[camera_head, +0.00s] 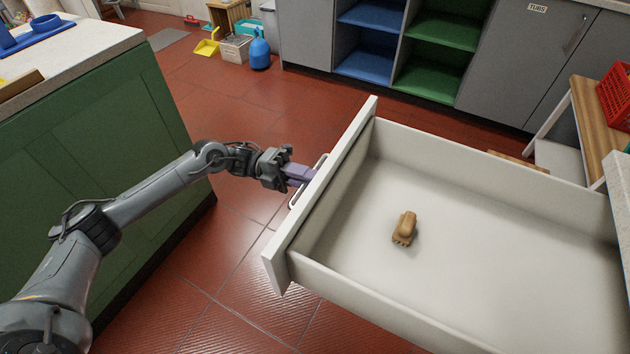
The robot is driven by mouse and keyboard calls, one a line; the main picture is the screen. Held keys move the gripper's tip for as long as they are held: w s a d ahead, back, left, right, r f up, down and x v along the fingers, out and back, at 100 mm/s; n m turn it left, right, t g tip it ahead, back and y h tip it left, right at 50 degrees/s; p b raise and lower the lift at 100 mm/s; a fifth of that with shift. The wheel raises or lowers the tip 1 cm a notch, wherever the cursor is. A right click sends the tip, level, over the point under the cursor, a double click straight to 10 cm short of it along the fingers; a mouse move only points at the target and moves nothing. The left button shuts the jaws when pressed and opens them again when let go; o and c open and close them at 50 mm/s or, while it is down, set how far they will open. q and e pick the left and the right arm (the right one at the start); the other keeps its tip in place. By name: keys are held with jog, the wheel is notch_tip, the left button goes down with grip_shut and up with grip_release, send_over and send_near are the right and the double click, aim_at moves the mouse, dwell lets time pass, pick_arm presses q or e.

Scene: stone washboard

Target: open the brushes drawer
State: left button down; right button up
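The white drawer (440,215) is pulled well out, with its front panel toward the left. A small tan brush (405,228) lies on the drawer floor, left of its middle. A pale bar handle (308,183) is on the outer face of the drawer front. My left gripper (300,174) reaches in from the left, with its purple fingers at the handle. The fingertips are partly hidden by the handle and drawer front, so I cannot tell whether they are closed on it. My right gripper is not in view.
A green cabinet (95,140) with a pale counter stands on the left. Red tiled floor (235,250) is clear between it and the drawer. Grey cupboards with blue and green shelves (435,45) stand at the back. A wooden stand with a red crate (615,95) is at right.

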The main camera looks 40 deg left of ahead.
pick_arm(q)
jog(key=c, duration=1.3)
grip_release()
jog(key=v, duration=1)
jog(key=shift+a+p, duration=0.35)
jog(key=shift+a, duration=0.05)
jog(key=shift+a, duration=0.1)
